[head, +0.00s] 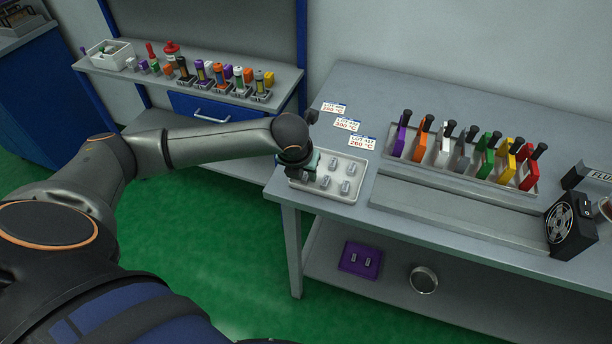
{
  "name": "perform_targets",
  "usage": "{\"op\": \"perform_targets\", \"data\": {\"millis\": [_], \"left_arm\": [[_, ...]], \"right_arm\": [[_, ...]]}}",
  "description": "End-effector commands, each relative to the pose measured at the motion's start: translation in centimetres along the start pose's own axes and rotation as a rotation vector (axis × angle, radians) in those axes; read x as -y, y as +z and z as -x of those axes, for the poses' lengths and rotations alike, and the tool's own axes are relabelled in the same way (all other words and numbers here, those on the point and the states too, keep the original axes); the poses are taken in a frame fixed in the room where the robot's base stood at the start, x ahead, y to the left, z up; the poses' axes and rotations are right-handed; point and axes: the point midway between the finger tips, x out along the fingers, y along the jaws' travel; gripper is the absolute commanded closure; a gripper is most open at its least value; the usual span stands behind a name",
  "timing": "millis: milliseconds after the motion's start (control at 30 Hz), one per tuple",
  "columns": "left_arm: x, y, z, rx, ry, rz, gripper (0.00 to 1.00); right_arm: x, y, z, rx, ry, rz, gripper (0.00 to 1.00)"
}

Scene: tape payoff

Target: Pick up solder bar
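Several small grey bars, which look like the solder bars, sit in a white tray (352,196) at the left end of the grey workbench. One bar (345,187) is at the tray's right side and another (323,182) is near its middle. My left gripper (300,170) points down at the tray's left side, over or among the bars there. The wrist hides its fingers, so I cannot tell whether it is open or touches a bar. My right gripper is not in view.
Three temperature cards (362,142) lie behind the tray. A rack (455,178) of coloured, black-handled tools and a fan (570,225) stand to the right.

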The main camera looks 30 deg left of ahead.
Motion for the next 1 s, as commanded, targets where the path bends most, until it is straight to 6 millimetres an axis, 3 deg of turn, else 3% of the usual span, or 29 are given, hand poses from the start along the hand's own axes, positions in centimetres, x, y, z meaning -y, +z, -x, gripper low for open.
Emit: {"op": "perform_targets", "data": {"millis": [133,433,1000], "left_arm": [[0.01,0.0,0.03,0.0,0.0,0.0,0.66],[0.0,0.01,0.07,0.0,0.0,0.0,1.0],[0.01,0.09,0.17,0.001,-0.001,0.0,1.0]], "right_arm": [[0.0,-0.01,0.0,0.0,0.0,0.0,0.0],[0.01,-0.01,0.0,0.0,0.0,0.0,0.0],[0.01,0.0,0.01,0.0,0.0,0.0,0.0]]}}
